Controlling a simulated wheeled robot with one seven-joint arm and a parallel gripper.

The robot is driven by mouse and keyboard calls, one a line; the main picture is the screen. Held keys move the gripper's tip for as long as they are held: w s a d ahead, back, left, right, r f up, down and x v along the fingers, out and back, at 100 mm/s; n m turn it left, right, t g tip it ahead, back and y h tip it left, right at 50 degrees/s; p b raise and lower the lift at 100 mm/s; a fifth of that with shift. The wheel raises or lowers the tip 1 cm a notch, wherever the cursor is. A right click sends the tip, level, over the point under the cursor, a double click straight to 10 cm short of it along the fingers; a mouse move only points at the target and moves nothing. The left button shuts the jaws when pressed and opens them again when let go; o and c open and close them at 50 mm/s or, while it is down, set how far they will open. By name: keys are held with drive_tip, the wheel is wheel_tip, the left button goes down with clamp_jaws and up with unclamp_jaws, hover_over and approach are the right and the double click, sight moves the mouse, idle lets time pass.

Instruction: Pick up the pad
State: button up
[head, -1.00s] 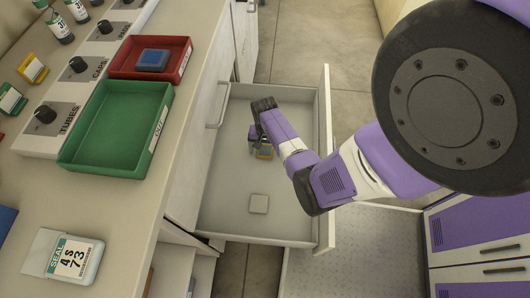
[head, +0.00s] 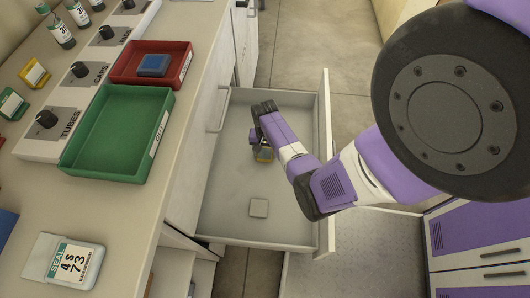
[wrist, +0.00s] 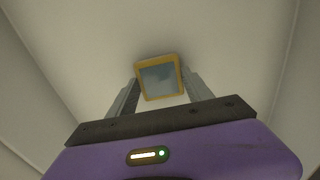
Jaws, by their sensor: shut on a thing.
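My gripper (head: 261,146) is inside the open drawer (head: 225,185). It is shut on a square pad with a yellow rim and a grey-blue face (wrist: 160,78). In the wrist view the pad sits between the two fingertips, against the pale drawer floor. In the head view the pad (head: 264,155) shows only as a small piece below my gripper, partly hidden by it. I cannot tell whether it touches the drawer floor. A plain grey square pad (head: 259,207) lies flat on the drawer floor, apart from my gripper.
The drawer's front panel (head: 325,160) stands up under my arm. On the counter are a green tray (head: 118,135), a red tray (head: 185,62) holding a blue square (head: 153,65), and a labelled white box (head: 72,262). The drawer floor around the grey pad is clear.

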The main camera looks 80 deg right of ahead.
sight(265, 154)
wheel_tip(265, 154, up, 19)
drive_tip(key=p, duration=0.5)
drive_tip(key=shift+r, duration=0.15)
